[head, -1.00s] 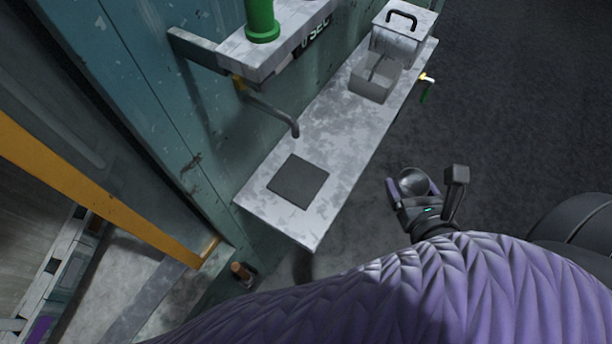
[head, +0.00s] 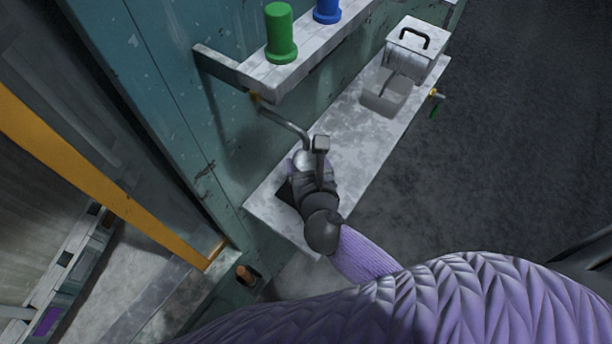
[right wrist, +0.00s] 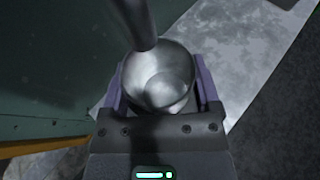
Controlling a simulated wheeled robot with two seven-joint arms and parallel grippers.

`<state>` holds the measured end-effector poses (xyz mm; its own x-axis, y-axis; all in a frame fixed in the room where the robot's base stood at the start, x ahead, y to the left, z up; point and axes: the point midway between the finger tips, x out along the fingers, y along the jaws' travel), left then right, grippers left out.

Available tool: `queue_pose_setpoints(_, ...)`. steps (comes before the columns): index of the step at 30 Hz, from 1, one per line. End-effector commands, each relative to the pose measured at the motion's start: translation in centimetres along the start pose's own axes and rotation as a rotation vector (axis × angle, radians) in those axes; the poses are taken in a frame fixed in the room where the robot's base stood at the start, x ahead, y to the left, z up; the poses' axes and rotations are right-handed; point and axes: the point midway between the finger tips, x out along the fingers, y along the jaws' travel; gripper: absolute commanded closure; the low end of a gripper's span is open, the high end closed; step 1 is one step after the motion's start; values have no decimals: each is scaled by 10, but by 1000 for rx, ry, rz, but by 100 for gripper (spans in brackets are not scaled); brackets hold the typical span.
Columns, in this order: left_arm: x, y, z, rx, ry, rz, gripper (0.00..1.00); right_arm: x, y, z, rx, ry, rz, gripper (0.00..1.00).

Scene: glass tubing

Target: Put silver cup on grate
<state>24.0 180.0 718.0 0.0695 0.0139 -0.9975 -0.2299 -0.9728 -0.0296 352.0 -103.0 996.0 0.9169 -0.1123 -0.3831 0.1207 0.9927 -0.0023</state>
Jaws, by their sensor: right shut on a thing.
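The silver cup (right wrist: 160,80) is between the purple fingers of my right gripper (right wrist: 160,95), which is shut on it. I look into its open mouth in the right wrist view. In the head view the cup (head: 304,158) shows partly, and my right gripper (head: 302,166) is over the near end of the shelf, close to the metal spout (head: 288,124). The dark square grate (head: 285,190) is mostly hidden under my gripper; only its left edge shows. I cannot tell how high the cup is above it. My left gripper is not in view.
The grey shelf (head: 372,150) is clear in its middle. A translucent box (head: 385,97) and a lidded white box (head: 416,50) stand at its far end, with a small green-handled tap (head: 434,105) on its edge. An upper ledge (head: 262,84) carries a green cylinder (head: 281,35) and a blue one (head: 327,9).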

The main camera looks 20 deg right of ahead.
Motion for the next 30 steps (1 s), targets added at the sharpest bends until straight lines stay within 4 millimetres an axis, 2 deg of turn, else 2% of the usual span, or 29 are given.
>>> queue_pose_setpoints(8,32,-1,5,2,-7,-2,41,19,0,-47,-2,0,1,84)
queue_pose_setpoints(20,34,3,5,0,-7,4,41,24,2,-51,2,-1,0,84)
queue_pose_setpoints(21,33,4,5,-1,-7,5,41,23,2,-50,2,-1,0,14)
queue_pose_setpoints(23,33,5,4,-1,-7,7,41,23,2,-50,1,-1,0,2)
queue_pose_setpoints(30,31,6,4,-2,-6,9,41,22,2,-48,1,-1,0,0)
